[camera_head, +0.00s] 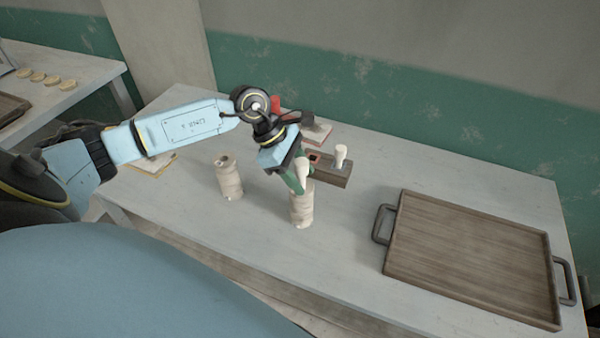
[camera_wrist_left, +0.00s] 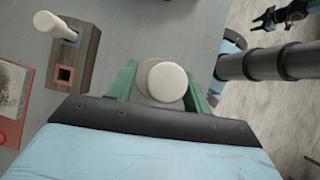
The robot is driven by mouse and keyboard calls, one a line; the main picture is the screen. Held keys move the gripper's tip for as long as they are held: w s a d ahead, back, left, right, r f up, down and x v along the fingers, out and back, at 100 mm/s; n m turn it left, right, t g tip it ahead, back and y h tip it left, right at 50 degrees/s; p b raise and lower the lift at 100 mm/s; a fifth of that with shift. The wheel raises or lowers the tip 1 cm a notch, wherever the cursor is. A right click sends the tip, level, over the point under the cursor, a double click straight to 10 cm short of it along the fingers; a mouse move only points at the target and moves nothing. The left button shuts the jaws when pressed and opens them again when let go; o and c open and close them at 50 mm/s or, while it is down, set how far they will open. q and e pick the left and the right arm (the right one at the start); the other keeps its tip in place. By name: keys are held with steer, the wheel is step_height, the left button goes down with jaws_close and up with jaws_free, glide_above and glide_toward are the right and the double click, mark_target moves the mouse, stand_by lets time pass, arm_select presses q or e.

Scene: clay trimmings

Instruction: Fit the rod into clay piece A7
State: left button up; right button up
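My left gripper (camera_head: 301,178) has green fingers shut on a pale rod (camera_head: 303,169). In the left wrist view the rod's round top (camera_wrist_left: 166,82) sits between both fingers (camera_wrist_left: 160,84). The rod is directly over an upright pale clay cylinder (camera_head: 302,208), and its lower end meets or overlaps the cylinder's top. I cannot tell how deep it sits. A second clay cylinder (camera_head: 229,178), with a hole in its top, stands to the left. No label is readable, so I cannot tell which is A7.
A brown block (camera_head: 332,175) behind the gripper holds another pale rod (camera_head: 340,155) upright and has an empty, orange-rimmed socket (camera_wrist_left: 65,75). A wooden tray (camera_head: 470,258) with dark handles lies at right. The table (camera_head: 345,225) between tray and cylinders is clear.

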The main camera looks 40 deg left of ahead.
arm_select(q)
steer(key=shift+r, duration=0.25)
steer(key=b+v, duration=0.1)
steer(key=v, duration=1.1)
